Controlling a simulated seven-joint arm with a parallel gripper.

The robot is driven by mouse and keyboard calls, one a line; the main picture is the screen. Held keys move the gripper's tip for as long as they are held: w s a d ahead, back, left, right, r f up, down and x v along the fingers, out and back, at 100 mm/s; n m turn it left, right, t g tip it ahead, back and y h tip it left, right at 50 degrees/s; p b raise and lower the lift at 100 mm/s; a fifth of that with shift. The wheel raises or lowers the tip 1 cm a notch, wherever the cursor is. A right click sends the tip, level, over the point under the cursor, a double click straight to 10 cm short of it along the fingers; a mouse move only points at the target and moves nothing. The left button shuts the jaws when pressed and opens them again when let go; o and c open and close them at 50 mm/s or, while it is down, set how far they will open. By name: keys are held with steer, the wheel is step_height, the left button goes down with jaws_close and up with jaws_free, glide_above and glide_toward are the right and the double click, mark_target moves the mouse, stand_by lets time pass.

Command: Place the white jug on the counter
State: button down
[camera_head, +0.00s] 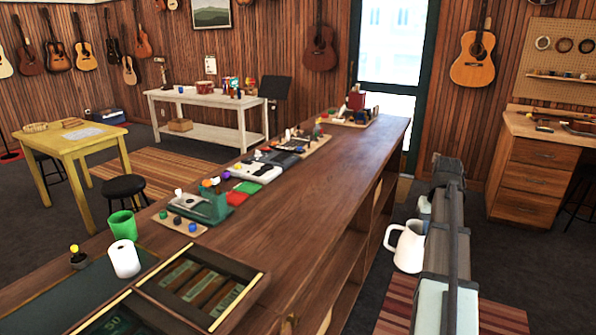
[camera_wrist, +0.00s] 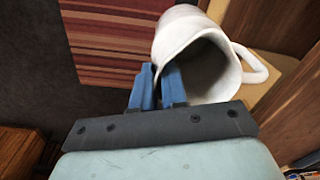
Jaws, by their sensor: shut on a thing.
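The white jug (camera_head: 408,246) hangs in the air just right of the counter, beside its open shelves and above the striped rug. It is upright or nearly so, with its handle toward the counter. In the wrist view the jug (camera_wrist: 225,50) shows its open mouth and its handle at the right. My gripper (camera_wrist: 160,85) is shut on the jug's rim with its blue fingers. In the head view my arm hides the jug's right side and the fingers. The wooden counter (camera_head: 310,188) runs from the front left to the back.
The counter's right half is a long bare strip. Along its left side are a cash drawer (camera_head: 205,285), a white roll (camera_head: 124,259), a green cup (camera_head: 122,224) and several small items. A workbench with drawers (camera_head: 530,165) stands at the right.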

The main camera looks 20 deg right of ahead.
steer(key=w+a+r+n, duration=0.4)
steer(key=w+a, duration=0.1)
steer(key=w, duration=0.3)
steer(key=w+a+r+n, duration=0.3)
steer(key=w+a+r, duration=0.15)
steer(key=w, duration=0.45)
steer(key=w+a+r+n, duration=0.1)
steer(key=a+r+n, duration=0.2)
steer(key=a, duration=0.7)
steer(key=w+a+r+n, duration=0.1)
steer(key=a+r+n, duration=0.2)
steer(key=a, duration=0.7)
steer(key=w+a+r+n, duration=0.1)
steer(key=a+r+n, duration=0.25)
steer(key=a, duration=0.65)
step_height(320, 180, down, 10)
steer(key=shift+d+r, duration=0.15)
steer(key=shift+d, duration=0.1)
steer(key=c, duration=1.2)
jaws_free()
steer(key=shift+o, duration=0.2)
